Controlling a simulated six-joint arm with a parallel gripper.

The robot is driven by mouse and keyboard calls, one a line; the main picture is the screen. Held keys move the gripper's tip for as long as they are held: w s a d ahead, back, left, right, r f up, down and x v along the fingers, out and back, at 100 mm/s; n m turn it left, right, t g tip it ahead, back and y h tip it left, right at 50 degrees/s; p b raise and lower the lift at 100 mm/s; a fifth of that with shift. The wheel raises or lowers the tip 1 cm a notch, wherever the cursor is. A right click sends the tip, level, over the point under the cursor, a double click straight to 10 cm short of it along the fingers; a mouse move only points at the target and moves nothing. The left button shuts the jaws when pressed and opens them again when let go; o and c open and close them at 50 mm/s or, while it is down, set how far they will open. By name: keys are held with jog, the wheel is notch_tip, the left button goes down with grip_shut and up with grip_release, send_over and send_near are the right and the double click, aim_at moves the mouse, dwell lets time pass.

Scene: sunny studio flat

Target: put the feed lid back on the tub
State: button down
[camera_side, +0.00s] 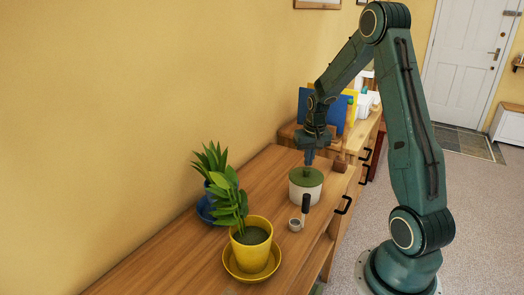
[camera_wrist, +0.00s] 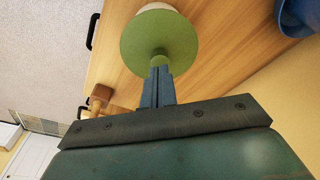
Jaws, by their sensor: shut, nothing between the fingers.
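The tub (camera_side: 305,194) is white and stands upright on the wooden cabinet top. The round green feed lid (camera_side: 306,177) lies across its mouth and looks about level in the side view. In the wrist view the lid (camera_wrist: 150,38) fills the upper middle, with a sliver of the white tub (camera_wrist: 155,6) past its far edge. I cannot tell if the lid is fully seated. My gripper (camera_side: 309,160) points down just above the lid, fingers shut and empty. In the wrist view the fingertips (camera_wrist: 160,68) are by the lid's small knob (camera_wrist: 159,54); contact is unclear.
A dark-handled scoop (camera_side: 305,205) stands close in front of the tub. A yellow potted plant (camera_side: 258,230) on a yellow saucer and a blue pot (camera_side: 207,205) are to the left. Blue and yellow upright items (camera_side: 340,108) stand behind. The wall runs along the left.

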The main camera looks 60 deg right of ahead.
jog(key=shift+f, duration=0.75)
jog(key=shift+r, duration=0.1)
dwell(0.3)
notch_tip(320, 180, up, 9)
dwell(1.4)
